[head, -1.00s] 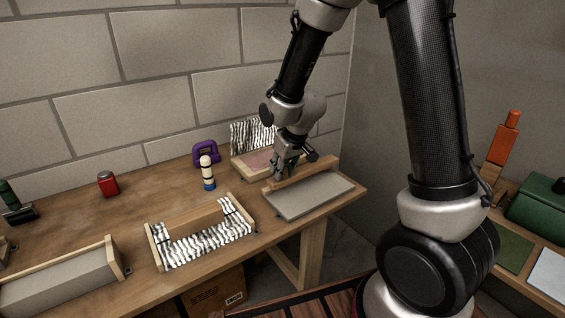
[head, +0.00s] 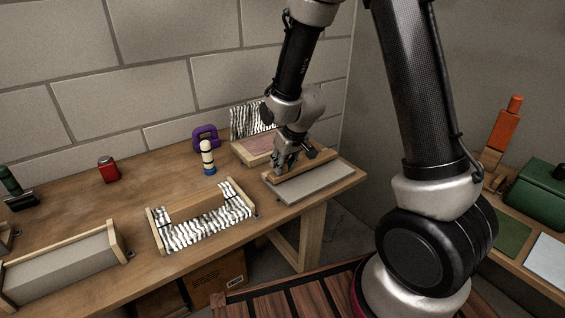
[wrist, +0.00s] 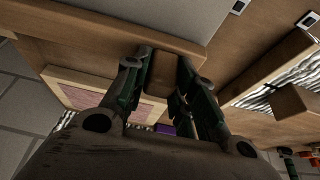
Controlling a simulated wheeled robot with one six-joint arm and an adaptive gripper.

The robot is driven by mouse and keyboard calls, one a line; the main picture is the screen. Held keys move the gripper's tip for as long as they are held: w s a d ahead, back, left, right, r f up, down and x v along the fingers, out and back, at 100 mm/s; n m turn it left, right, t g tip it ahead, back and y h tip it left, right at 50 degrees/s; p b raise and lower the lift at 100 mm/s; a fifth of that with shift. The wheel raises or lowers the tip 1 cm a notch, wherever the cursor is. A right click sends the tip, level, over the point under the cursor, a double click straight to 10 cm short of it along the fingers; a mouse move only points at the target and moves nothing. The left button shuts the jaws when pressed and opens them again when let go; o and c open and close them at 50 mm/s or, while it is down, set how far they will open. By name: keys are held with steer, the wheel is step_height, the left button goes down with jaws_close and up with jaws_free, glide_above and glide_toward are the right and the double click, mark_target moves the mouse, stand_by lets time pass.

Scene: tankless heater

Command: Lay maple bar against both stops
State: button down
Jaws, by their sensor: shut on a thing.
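My gripper (head: 287,163) is shut on a pale brown wooden piece, which I take for the maple bar (head: 309,167). The bar runs lengthwise along the back side of a flat grey plate (head: 318,187) at the right end of the workbench. In the wrist view, a wooden block (wrist: 162,76) sits between the fingers (wrist: 160,90), and a long wooden strip (wrist: 95,32) crosses beyond it, beside the grey plate. Whether the bar touches the plate or is just above it, I cannot tell. I cannot pick out the two stops; the gripper and bar may hide them.
A pink pad in a wooden frame (head: 240,150) is just behind the gripper. A zebra-striped tray with a brown block (head: 198,206) stands to the left. A striped bottle (head: 208,158), purple object (head: 205,137) and red tin (head: 108,169) stand farther back. Bare bench lies between them.

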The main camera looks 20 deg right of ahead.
steer(key=shift+f, duration=0.3)
steer(key=c, duration=1.1)
jaws_free()
steer(key=v, duration=1.2)
